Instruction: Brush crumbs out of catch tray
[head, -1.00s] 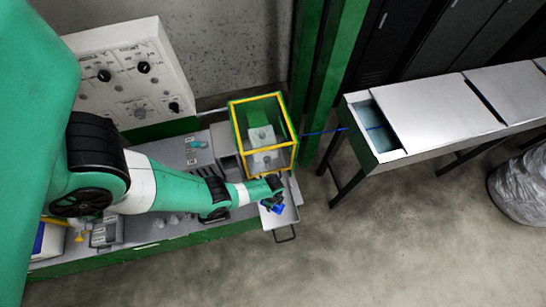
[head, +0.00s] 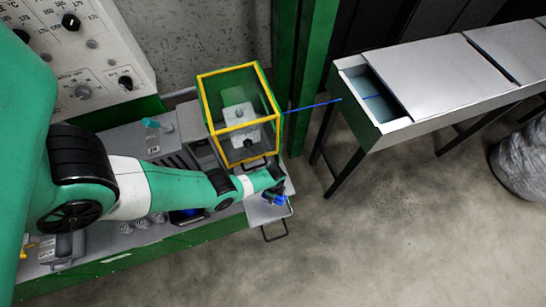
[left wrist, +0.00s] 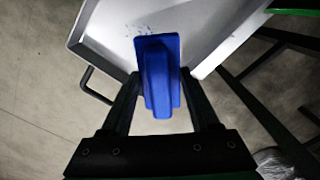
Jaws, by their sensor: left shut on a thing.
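The grey catch tray (head: 262,213) sticks out at the right end of the green machine, below the yellow-framed guard, with a dark handle (head: 276,231) at its front. My left gripper (head: 276,198) is over the tray. It is shut on a blue brush (left wrist: 158,75), whose body points away from the gripper over the tray. The tray (left wrist: 112,28) also shows in the left wrist view, with its raised rim. The brush's underside is hidden. My right gripper is not in view.
The yellow-framed guard box (head: 240,105) stands right behind the tray. A blue cable (head: 312,106) runs from it to the long metal trough (head: 375,95) at the right. A control panel (head: 75,50) stands at the back left. The floor before the tray is clear.

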